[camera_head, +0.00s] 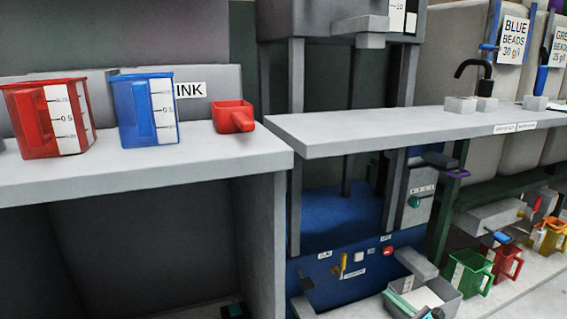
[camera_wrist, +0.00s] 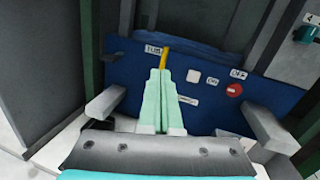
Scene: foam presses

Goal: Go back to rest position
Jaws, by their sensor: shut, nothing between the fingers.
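My gripper (camera_wrist: 161,72) shows in the wrist view as two pale green fingers pressed together, with nothing between them. Its tips lie in line with a yellow lever (camera_wrist: 165,58) on the blue press panel (camera_wrist: 135,74); whether they touch it I cannot tell. A white button (camera_wrist: 193,76) and a red button (camera_wrist: 234,90) sit to the right. In the head view the same panel (camera_head: 325,287) is low in the middle, with the yellow lever (camera_head: 343,262), white button (camera_head: 358,257) and red button (camera_head: 388,251).
Grey bars (camera_wrist: 104,103) and (camera_wrist: 265,128) flank the gripper. A left counter (camera_head: 200,165) holds a red jug (camera_head: 30,120), a blue jug (camera_head: 133,110) and a red scoop (camera_head: 233,115). A grey shelf (camera_head: 370,133) spans above the press. Coloured jugs stand low right.

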